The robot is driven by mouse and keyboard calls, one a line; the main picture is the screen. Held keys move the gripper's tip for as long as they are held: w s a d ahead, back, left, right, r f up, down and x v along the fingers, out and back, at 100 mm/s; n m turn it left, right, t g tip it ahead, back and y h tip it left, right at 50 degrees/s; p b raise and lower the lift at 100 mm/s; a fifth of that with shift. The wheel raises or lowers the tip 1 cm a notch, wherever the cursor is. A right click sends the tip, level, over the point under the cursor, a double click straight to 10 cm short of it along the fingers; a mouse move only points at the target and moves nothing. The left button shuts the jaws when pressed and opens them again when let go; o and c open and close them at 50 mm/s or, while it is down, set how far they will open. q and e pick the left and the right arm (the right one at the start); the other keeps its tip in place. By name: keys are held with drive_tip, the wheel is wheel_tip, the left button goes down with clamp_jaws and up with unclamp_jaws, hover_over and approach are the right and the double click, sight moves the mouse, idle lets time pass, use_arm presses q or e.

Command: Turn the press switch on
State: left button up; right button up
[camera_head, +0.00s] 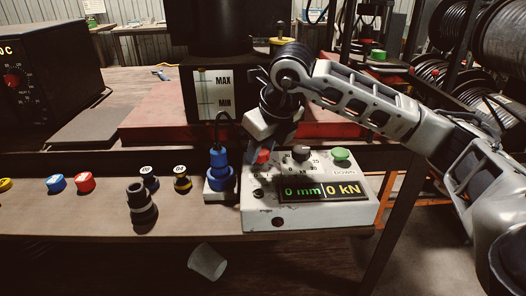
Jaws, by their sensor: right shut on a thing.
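The press control box (310,212) is a pale grey unit at the front of the bench, with a lit green and yellow display (321,190) reading "0 mm" and "0 kN". A red switch (263,157) is at the box's upper left corner. My right gripper (262,148) reaches down over that corner and is shut on the red switch, partly hiding it. A dark knob (301,153) and a green button (341,154) marked "DOWN" are to its right. My left gripper is not in view.
A blue plug (219,168) stands just left of the box. Several coloured caps, including a red one (85,181), and a black fitting (140,203) are on the bench further left. The black press (208,85) with a MAX/MIN gauge stands behind.

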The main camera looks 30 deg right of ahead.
drive_tip(key=shift+a+m+h, duration=0.1)
drive_tip(key=shift+m+h, duration=0.2)
drive_tip(key=shift+m, duration=0.6)
drive_tip(key=shift+m+h+b, duration=0.5)
drive_tip(key=shift+m, duration=0.8)
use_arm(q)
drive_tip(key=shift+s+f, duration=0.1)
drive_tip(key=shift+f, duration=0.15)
use_arm(e)
drive_tip(key=shift+r, duration=0.1)
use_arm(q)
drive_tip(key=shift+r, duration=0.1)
use_arm(e)
drive_tip(key=shift+w+m, duration=0.1)
drive_tip(key=shift+m, duration=0.2)
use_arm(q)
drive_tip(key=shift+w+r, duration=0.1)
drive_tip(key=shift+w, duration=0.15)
use_arm(e)
drive_tip(key=o, duration=1)
drive_tip(key=shift+c, duration=0.2)
use_arm(q)
drive_tip(key=p, duration=0.3)
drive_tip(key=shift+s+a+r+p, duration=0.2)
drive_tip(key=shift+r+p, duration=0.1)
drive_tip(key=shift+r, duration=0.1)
use_arm(e)
drive_tip(key=v, duration=1.6)
drive_tip(key=shift+w+a, duration=0.15)
drive_tip(key=shift+a, duration=0.05)
